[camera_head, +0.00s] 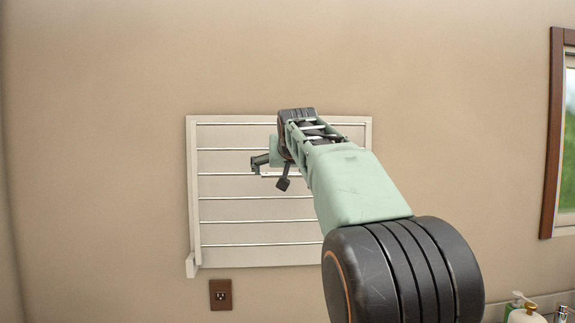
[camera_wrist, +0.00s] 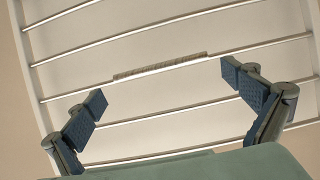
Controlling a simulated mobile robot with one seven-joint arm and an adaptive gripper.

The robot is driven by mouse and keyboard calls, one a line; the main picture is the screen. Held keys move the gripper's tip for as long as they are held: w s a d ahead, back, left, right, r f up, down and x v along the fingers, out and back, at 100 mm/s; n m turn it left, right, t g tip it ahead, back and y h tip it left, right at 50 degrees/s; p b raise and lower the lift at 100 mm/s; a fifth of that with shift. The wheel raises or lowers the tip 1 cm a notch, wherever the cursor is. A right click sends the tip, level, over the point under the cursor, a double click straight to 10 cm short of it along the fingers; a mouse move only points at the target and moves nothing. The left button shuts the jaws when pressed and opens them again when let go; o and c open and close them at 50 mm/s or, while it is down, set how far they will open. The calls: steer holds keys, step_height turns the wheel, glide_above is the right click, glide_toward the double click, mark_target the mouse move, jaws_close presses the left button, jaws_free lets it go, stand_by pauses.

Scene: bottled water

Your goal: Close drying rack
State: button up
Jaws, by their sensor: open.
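The drying rack (camera_head: 258,218) is a white frame with several thin horizontal rods, mounted on the wall. It looks upright and roughly parallel to the wall; I cannot tell whether it lies fully flat. My gripper (camera_head: 271,172) is in front of the rack's upper middle, its two dark fingers spread and empty. In the wrist view the rack (camera_wrist: 130,85) fills most of the picture, tilted. A short textured grey strip (camera_wrist: 160,66) on one rod lies just beyond the open fingertips, with no clear contact. My arm hides the rack's right part in the head view.
A brown wall outlet (camera_head: 220,294) is below the rack. A framed window (camera_head: 553,135) is at the right edge, with pump bottles (camera_head: 525,313) at the lower right. The beige wall left of the rack is clear.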

steer(key=v, duration=0.6)
steer(key=shift+s, duration=0.3)
steer(key=shift+d, duration=0.1)
